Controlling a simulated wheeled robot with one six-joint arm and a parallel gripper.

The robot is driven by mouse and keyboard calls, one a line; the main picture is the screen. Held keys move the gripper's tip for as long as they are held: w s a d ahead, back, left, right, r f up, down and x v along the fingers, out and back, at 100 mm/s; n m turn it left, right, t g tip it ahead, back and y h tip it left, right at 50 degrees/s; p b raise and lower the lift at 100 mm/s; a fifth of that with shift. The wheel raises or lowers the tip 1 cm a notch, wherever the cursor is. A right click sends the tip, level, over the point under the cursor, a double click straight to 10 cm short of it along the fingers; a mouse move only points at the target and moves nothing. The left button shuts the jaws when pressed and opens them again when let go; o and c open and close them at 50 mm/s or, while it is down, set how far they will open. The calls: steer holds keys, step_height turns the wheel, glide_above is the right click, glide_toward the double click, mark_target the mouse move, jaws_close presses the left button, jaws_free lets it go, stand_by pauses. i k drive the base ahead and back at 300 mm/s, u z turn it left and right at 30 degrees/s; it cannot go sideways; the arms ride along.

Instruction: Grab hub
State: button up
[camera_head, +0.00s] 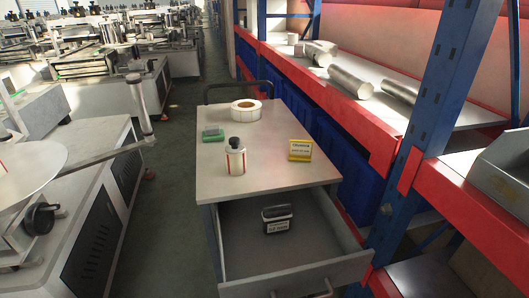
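No object here is plainly marked as a hub. A small dark box (277,218) with a light label on its front sits upright in the open drawer (312,243) of a grey cart; I cannot tell whether it is the hub. On the cart top (200,170) are a white label roll (247,110), a small green block (213,134), a white bottle with a dark cap (235,157) and a yellow-edged sign (300,150). My gripper is not in view.
A rack with blue posts and red beams (365,128) stands close along the cart's right side, with metal cylinders (349,82) on its shelf. Machines (95,190) line the left. The aisle floor (172,225) between them and the cart is clear.

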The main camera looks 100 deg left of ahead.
mark_target(235, 152)
steer(key=u, duration=0.05)
steer(key=k, duration=2.15)
steer(key=u, duration=1.85)
steer(key=i, duration=1.5)
